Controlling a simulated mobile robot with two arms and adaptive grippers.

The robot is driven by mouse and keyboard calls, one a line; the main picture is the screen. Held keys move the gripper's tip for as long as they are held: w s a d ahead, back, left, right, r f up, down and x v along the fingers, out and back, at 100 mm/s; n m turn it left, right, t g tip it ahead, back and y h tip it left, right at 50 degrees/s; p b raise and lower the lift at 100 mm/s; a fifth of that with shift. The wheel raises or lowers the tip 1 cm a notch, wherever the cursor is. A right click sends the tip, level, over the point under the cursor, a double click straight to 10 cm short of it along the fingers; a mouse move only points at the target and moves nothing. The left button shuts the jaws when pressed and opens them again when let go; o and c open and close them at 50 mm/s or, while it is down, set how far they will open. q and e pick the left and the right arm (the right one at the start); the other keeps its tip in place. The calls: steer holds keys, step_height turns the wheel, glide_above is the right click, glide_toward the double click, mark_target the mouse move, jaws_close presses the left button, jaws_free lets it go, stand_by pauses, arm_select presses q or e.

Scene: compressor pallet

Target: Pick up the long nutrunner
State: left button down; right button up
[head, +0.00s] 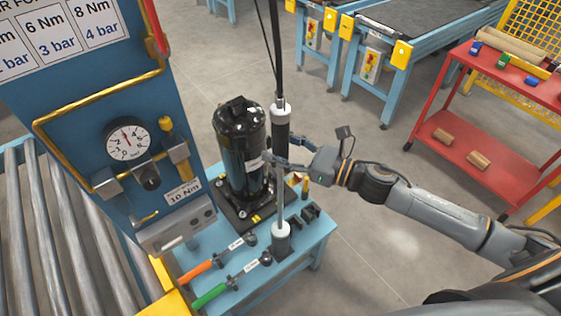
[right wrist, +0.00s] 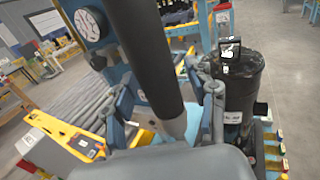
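The long nutrunner (head: 281,136) hangs upright from a cable, with a black grip between pale collars and a thin grey shaft down to a pale-topped dark socket holder (head: 281,238) on the blue bench. My right gripper (head: 273,153) reaches in from the right at the nutrunner's height, below its black grip. In the right wrist view the nutrunner (right wrist: 148,55) runs between the two spread fingers of my right gripper (right wrist: 165,100), with a gap showing on its right side. The gripper looks open around it. My left gripper is not in view.
A black compressor (head: 240,150) stands right behind and left of the nutrunner. The blue bench (head: 310,240) also holds an orange-handled wrench (head: 195,270) and a green-handled wrench (head: 210,294). A blue gauge panel (head: 90,110) rises at left. A red cart (head: 480,130) stands at right.

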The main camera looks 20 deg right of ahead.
jaws_close()
steer(key=shift+w+r, duration=0.1)
steer(key=shift+r, duration=0.1)
steer(key=shift+r, duration=0.1)
